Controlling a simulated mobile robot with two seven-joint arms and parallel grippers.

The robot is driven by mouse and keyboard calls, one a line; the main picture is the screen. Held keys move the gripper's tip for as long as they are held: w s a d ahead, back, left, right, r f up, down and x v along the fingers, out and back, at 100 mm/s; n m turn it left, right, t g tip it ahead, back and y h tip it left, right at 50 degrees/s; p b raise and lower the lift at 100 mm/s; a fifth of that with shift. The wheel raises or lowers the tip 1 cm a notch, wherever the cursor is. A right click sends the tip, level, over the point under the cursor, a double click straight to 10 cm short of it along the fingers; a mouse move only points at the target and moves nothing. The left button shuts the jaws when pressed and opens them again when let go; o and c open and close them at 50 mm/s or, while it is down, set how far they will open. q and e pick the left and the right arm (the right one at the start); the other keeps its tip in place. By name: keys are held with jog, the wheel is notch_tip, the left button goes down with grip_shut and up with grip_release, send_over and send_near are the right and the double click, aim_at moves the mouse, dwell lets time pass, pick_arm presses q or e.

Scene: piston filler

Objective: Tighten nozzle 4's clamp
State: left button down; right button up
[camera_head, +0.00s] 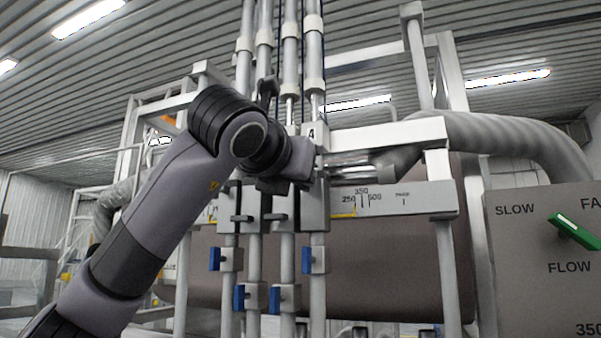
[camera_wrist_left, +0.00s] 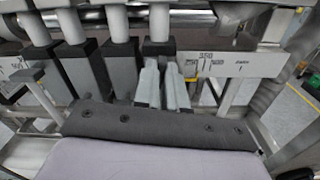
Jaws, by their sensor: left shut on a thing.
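The nozzle tubes run vertically through a row of clamp blocks, and the number 4 plate (camera_head: 311,134) marks the rightmost one. Nozzle 4's clamp block (camera_head: 315,205) is grey in the head view, and its dark block also shows in the left wrist view (camera_wrist_left: 158,48). My left gripper (camera_head: 302,165) is at the front of this block, its fingers (camera_wrist_left: 164,68) close together and shut on what appears to be nozzle 4's clamp handle. The fingers and wrist hide the handle itself. Neighbouring clamps have black handles (camera_head: 276,217). My right gripper is not in view.
Below hang several tubes with blue handles (camera_head: 307,260). A scale bar (camera_head: 400,200) extends right of the clamps. A panel with a green flow knob (camera_head: 573,231) stands at far right. A ribbed hose (camera_head: 510,135) curves behind.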

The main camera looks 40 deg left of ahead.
pick_arm(q)
jog(key=shift+d+f+m+p, duration=0.1)
jog(key=shift+m+p, duration=0.8)
jog(key=shift+m, duration=3)
jog(key=shift+d+f+m+p, duration=0.1)
jog(key=shift+m+p, duration=0.8)
jog(key=shift+m, duration=3)
jog(key=c, duration=1.2)
grip_release()
jog(key=shift+s, duration=0.1)
jog(key=b+v, duration=0.2)
jog(key=v, duration=0.5)
